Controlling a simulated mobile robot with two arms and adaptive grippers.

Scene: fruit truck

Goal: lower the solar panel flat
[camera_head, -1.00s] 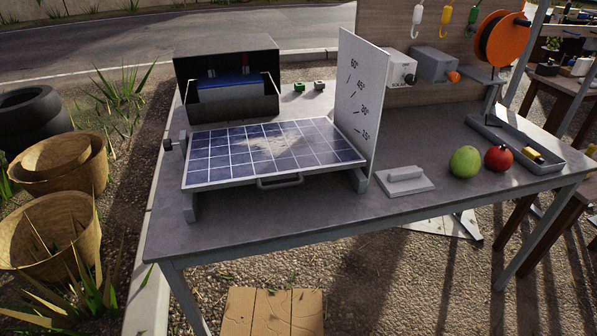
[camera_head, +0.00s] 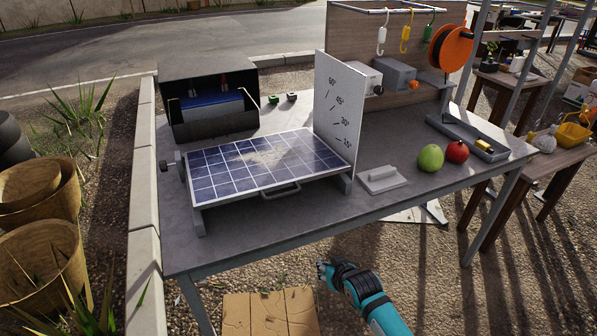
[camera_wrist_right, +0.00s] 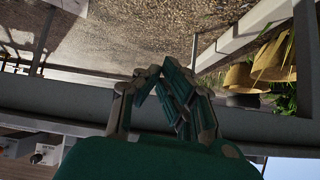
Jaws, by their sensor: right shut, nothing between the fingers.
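The solar panel (camera_head: 225,180) is blue with a pale frame and a dusty patch, and sits on a grey stand on the table. It lies at a low angle, below the board's lowest mark; I cannot tell whether it is fully flat. Its handle (camera_head: 282,190) is on the near edge. The white angle board (camera_head: 338,105) stands upright at its right end. My right gripper (camera_head: 325,268) is in front of the table's near edge, apart from the panel. It is shut and empty, and its fingers show in the right wrist view (camera_wrist_right: 168,82). My left gripper is not in view.
A black box (camera_head: 215,115) stands behind the panel. A white block with a grip (camera_head: 381,180), a green fruit (camera_head: 430,158) and a red fruit (camera_head: 457,152) are to the right. A cardboard piece (camera_head: 270,312) lies on the ground. The table's front strip is clear.

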